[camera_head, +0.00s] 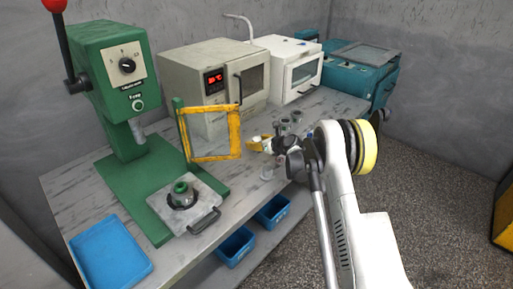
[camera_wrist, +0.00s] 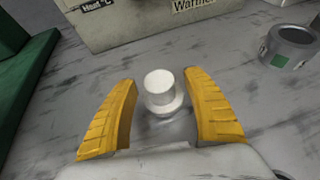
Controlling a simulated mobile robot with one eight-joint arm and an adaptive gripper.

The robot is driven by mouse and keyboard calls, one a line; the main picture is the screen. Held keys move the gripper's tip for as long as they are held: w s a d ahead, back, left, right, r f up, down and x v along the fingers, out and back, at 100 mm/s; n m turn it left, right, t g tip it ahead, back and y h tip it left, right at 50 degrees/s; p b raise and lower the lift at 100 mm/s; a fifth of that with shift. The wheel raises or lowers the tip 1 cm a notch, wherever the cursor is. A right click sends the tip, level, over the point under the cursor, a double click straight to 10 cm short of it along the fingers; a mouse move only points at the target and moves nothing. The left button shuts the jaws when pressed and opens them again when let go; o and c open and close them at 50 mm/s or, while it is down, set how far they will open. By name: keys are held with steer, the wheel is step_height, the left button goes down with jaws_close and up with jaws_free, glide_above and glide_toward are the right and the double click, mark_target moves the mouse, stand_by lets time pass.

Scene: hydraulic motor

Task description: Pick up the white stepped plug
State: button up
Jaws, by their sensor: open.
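The white stepped plug (camera_wrist: 161,92) stands upright on the worn grey bench, a narrower cylinder on a wider base. In the wrist view it lies between the two yellow fingers of my gripper (camera_wrist: 161,112), with a gap on each side. My gripper is open and does not touch it. In the head view my gripper (camera_head: 262,144) is low over the bench, right of the yellow frame. I cannot make out the plug clearly there.
Metal cups (camera_head: 290,122) stand just behind my gripper; one shows at right in the wrist view (camera_wrist: 288,47). A yellow frame (camera_head: 237,132) on the green press (camera_head: 122,165) is to the left. A beige oven (camera_head: 215,75) stands behind. Blue bins (camera_head: 236,247) sit below the bench edge.

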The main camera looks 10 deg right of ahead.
steer(key=shift+r, duration=0.1)
jaws_close()
steer(key=shift+r, duration=0.1)
